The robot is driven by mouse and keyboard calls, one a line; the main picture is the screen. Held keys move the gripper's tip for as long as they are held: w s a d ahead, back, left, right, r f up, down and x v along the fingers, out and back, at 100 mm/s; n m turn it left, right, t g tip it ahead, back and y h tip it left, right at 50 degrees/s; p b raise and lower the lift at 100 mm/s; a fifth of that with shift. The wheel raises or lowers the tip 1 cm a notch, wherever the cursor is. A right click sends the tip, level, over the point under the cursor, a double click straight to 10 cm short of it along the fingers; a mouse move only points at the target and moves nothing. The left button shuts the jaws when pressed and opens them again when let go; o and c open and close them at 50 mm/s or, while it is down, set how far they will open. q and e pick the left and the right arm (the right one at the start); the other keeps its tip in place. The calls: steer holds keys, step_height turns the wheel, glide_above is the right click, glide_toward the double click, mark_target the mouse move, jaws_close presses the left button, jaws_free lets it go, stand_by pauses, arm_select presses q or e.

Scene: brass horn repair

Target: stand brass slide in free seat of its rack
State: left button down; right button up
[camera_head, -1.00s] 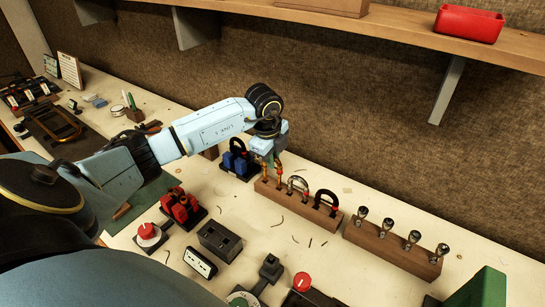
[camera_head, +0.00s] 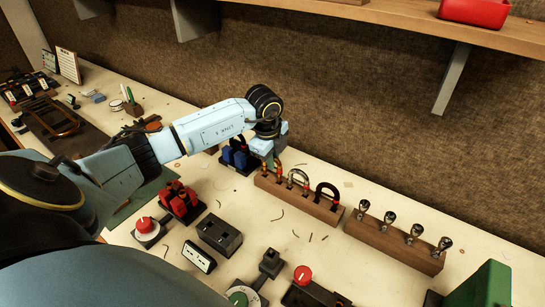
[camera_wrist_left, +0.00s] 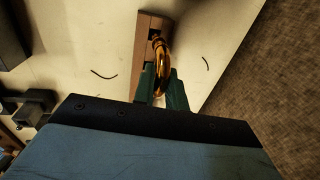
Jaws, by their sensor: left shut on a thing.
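My left gripper (camera_head: 271,158) is shut on the brass slide (camera_wrist_left: 159,62), a curved, shiny golden tube between the green fingers in the left wrist view. The gripper is low over the left end of the wooden slide rack (camera_head: 297,200), which also shows in the left wrist view (camera_wrist_left: 146,25). The slide is mostly hidden by the gripper in the head view; I cannot tell how deep its legs sit. A silver-topped slide (camera_head: 298,178) and a black-topped slide (camera_head: 327,189) stand in the same rack. My right gripper is not in view.
A second wooden block with several metal mouthpieces (camera_head: 394,244) stands to the right. Blue clamp-like parts (camera_head: 236,157) are just left of the gripper, red ones (camera_head: 180,201) nearer. A black box (camera_head: 219,236) stands in front. A shelf (camera_head: 400,27) overhangs the bench.

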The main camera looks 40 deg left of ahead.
arm_select(q)
steer(key=shift+f, duration=0.35)
steer(key=c, duration=1.3)
jaws_free()
steer(key=shift+c, duration=0.2)
step_height(320, 180, up, 13)
steer(key=s, duration=0.2)
steer(key=shift+s+d+b, duration=0.15)
steer(key=shift+s+b, duration=0.05)
steer(key=shift+b, duration=0.15)
